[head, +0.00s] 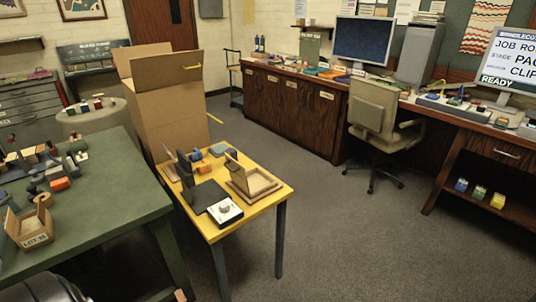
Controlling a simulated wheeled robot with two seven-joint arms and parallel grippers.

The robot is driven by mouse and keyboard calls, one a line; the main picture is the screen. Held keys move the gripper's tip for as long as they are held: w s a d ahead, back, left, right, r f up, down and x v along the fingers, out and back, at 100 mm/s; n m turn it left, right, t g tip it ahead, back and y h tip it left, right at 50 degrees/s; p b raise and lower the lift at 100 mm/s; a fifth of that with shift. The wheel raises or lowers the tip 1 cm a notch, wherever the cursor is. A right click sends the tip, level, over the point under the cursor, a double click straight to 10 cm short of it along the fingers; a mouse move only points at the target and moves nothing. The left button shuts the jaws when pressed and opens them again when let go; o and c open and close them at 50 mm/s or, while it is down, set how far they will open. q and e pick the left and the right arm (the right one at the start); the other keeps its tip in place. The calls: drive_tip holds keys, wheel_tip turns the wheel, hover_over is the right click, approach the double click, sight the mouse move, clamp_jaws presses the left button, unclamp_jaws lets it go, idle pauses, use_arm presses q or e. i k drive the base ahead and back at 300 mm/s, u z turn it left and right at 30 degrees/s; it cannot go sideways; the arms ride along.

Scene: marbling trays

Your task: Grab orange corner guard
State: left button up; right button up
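A small orange block-like piece (60,184) lies on the green table (110,205) at the left, among several small dark, grey and wooden pieces. It may be the orange corner guard, but it is too small to make out its exact shape. Neither of my grippers shows in the head view, and nothing is seen touching the orange piece.
A tall carton (168,110) stands behind; an office chair (374,115) stands at right. Open floor lies front right.

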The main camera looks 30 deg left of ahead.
sight(205, 168)
drive_tip(key=z, duration=0.3)
drive_tip(key=i, duration=1.9)
drive_tip(key=u, duration=0.5)
drive_tip(key=i, duration=1)
drive_tip(key=u, duration=0.8)
